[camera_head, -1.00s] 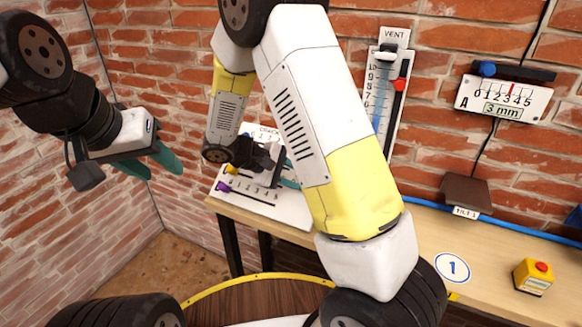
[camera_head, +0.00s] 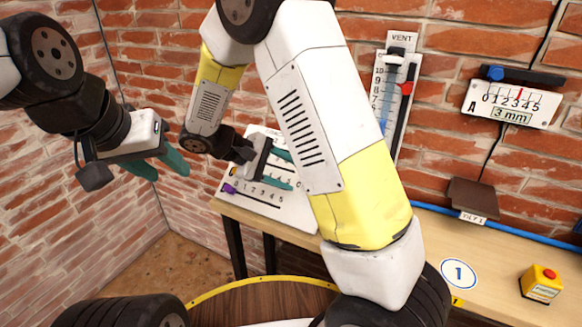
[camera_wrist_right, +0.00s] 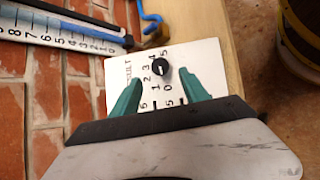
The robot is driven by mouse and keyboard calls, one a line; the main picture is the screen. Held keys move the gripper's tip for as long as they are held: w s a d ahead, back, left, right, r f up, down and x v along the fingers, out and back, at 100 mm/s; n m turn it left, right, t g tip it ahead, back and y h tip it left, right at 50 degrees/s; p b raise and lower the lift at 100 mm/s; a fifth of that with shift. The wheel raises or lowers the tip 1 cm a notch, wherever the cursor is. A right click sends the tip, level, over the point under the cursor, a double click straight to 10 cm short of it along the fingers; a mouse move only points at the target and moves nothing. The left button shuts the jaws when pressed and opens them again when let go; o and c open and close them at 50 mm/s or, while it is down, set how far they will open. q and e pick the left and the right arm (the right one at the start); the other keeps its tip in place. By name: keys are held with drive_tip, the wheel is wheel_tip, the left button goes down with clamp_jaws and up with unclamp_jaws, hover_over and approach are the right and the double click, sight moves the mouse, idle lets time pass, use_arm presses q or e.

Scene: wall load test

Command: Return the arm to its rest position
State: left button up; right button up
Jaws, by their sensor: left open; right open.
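My right arm crosses the middle of the head view. Its gripper (camera_head: 288,170) is open, with its two teal fingers apart and empty in front of the white panel (camera_head: 262,208). In the right wrist view the open fingers (camera_wrist_right: 164,85) show over a white panel (camera_wrist_right: 203,58) with a black knob (camera_wrist_right: 160,71) between them in the picture. I cannot tell the gap in depth, but no finger is seen closed on the knob. My left gripper (camera_head: 168,172) is open and empty at the left, away from the panel.
The wooden bench (camera_head: 428,268) carries a yellow box with a red button (camera_head: 541,283). On the wall are the vent gauge (camera_head: 389,95), the 3 mm scale (camera_head: 513,103) and a brown tilt plate (camera_head: 473,197). Brick walls close in at the left and back.

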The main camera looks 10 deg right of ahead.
drive_tip(key=shift+s+a+r, duration=0.1)
drive_tip(key=shift+a+r, duration=0.3)
drive_tip(key=shift+a, duration=0.1)
drive_tip(key=s+d+r+m+t+y, duration=0.2)
drive_tip(key=s+d+r+m+y, duration=0.1)
drive_tip(key=s+r+y, duration=0.3)
drive_tip(key=s+d+r+m+t+y, duration=0.2)
drive_tip(key=s+r+m+y, duration=0.3)
drive_tip(key=s+r, duration=0.3)
drive_tip(key=shift+s+d+r+m+t+y, duration=0.35)
drive_tip(key=shift+s+d+y, duration=0.35)
drive_tip(key=shift+s, duration=0.7)
drive_tip(key=shift+c, duration=0.4)
